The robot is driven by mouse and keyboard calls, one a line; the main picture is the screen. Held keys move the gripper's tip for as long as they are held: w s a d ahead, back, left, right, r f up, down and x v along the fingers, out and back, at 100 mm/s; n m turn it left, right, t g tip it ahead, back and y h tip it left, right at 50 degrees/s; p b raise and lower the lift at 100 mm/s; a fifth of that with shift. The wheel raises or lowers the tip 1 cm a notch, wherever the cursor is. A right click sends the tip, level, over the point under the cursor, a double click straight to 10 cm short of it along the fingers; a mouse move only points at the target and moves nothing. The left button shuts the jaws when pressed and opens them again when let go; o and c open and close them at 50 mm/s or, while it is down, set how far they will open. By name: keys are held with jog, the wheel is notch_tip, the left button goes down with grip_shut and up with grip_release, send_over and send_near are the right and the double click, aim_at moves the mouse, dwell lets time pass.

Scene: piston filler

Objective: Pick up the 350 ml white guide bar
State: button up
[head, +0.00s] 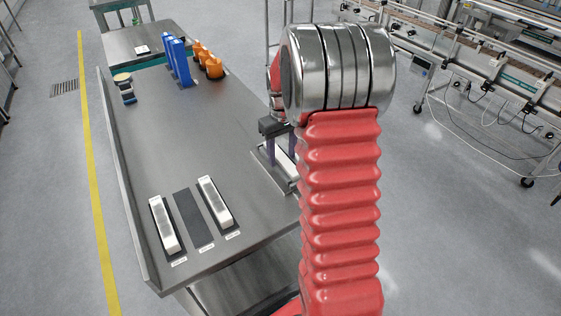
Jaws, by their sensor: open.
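Two white guide bars lie at the near end of the steel table, the left one (164,224) and the right one (215,203), each on a dark pad with a small label in front. The labels are too small to read, so I cannot tell which bar is 350 ml. A bare dark pad (193,218) lies between them. My gripper (281,158) is open and points down at the table's right edge, beside a whitish bar-like piece (286,172) in a metal holder. My red arm hides part of that piece, and I cannot tell whether the fingers touch it.
The steel table (160,130) has a raised left edge and a clear middle. Blue blocks (180,62), orange parts (207,62) and a small stack (125,88) stand at its far end. A conveyor line (450,45) runs at the back right. Grey floor is open around.

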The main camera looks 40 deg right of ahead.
dwell(0.4)
grip_shut()
dwell(0.4)
